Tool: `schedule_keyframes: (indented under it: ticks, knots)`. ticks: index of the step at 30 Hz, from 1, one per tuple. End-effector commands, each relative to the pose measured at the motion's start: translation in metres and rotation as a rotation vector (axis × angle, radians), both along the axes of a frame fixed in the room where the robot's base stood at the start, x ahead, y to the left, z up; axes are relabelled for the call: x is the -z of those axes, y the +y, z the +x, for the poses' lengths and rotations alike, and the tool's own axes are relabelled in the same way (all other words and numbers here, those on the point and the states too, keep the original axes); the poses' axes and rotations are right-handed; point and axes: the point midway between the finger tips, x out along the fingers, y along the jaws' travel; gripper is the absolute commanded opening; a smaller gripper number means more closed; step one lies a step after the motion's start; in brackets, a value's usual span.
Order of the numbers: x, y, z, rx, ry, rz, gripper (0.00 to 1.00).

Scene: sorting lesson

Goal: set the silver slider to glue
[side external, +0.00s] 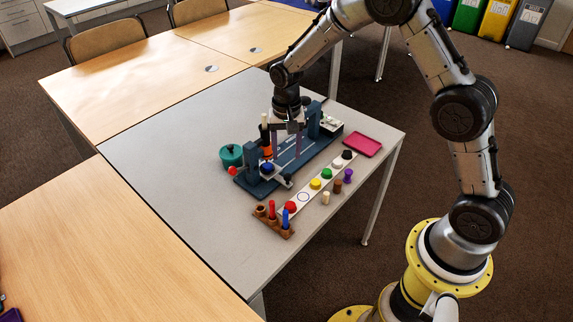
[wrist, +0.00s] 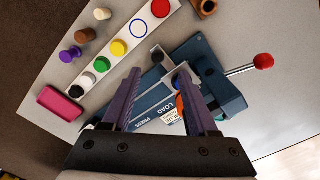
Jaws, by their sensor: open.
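A dark blue machine (side external: 310,158) with light rails stands on the grey table. A small silver piece with a dark knob, seemingly the silver slider (side external: 284,180), is at its near left end. In the wrist view a silver plate (wrist: 150,81) with a dark knob lies beyond my fingertips and looks like the same part. Labels on the deck read LOAD (wrist: 179,104) and PRESS (wrist: 150,123); another is partly hidden by the right finger. My gripper (side external: 285,156) points down over the machine, open and empty; its purple fingers (wrist: 159,78) stand wide apart.
A red-knobbed lever (wrist: 264,60) sticks out from the machine's end. A white strip of coloured knobs (side external: 315,184), loose pegs, a wooden peg holder (side external: 275,222), a pink tray (side external: 362,145) and a teal pot (side external: 231,155) stand close around. The table's left side is clear.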

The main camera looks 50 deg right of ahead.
Motion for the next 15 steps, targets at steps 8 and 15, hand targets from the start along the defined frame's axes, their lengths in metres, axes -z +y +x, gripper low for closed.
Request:
schedule_keyframes:
  ticks: [8, 15]
  knots:
    - [-0.045, 0.001, 0.001, 0.000, -0.002, 0.001, 0.59]
    - [-0.054, 0.001, 0.000, 0.000, 0.000, 0.000, 0.59]
